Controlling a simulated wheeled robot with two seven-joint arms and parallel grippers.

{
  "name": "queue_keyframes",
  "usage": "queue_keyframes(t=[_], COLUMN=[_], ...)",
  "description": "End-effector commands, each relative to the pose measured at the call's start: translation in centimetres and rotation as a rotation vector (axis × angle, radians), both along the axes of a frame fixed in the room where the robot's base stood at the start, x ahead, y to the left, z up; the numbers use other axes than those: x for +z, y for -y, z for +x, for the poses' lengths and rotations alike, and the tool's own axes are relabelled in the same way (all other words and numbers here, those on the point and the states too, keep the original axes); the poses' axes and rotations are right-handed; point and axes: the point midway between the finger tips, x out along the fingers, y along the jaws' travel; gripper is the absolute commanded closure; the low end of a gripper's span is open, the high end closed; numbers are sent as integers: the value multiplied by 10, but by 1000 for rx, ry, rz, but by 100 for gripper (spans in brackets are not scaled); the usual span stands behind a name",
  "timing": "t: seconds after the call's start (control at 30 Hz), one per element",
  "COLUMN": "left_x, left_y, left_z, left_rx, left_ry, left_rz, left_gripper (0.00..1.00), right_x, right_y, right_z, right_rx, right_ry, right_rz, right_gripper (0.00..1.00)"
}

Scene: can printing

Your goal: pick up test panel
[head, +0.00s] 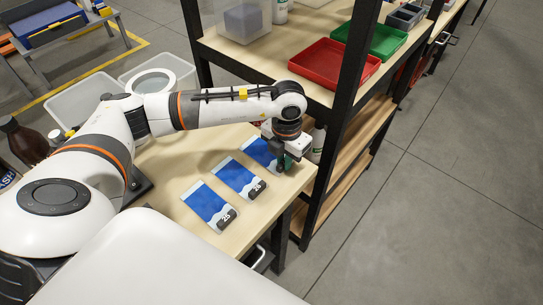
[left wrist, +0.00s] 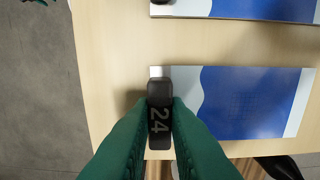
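Three white-and-blue test panels lie in a row on the wooden table, each with a black numbered tag at its near end. Panel 25 (head: 207,201) and panel 26 (head: 235,175) show clearly in the head view. The third panel (head: 256,151) is partly hidden by my left gripper (head: 286,165). In the left wrist view this panel (left wrist: 245,100) carries tag 24 (left wrist: 160,118). My left gripper's green fingers (left wrist: 160,103) are shut on the tag's two sides, with no gap seen. The panel looks flat on the table. My right gripper is not in view.
The wooden table (head: 178,160) ends close beyond the tags. A black-framed shelf (head: 345,105) stands just right of my left gripper, holding a red tray (head: 335,63) and a green tray (head: 385,42). A clear bin (head: 82,105) and brown bottle (head: 22,140) are at the left.

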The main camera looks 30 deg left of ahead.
Motion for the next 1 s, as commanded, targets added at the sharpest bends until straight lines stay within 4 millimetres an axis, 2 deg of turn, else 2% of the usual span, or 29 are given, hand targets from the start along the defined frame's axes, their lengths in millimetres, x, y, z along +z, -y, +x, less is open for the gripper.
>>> queue_keyframes(t=[0.27,0.37,0.8,1.0], left_x=[1,8,87,100], left_y=[0,0,0,0], left_z=[0,1,1,0], left_rx=[0,1,0,0], left_ry=[1,4,3,-1], left_rz=[0,-2,1,2], left_gripper=[100,100,100,100], right_x=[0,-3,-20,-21], right_y=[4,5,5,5], right_z=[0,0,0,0], right_rx=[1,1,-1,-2], right_ry=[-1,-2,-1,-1], right_rz=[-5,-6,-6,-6], right_gripper=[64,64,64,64])
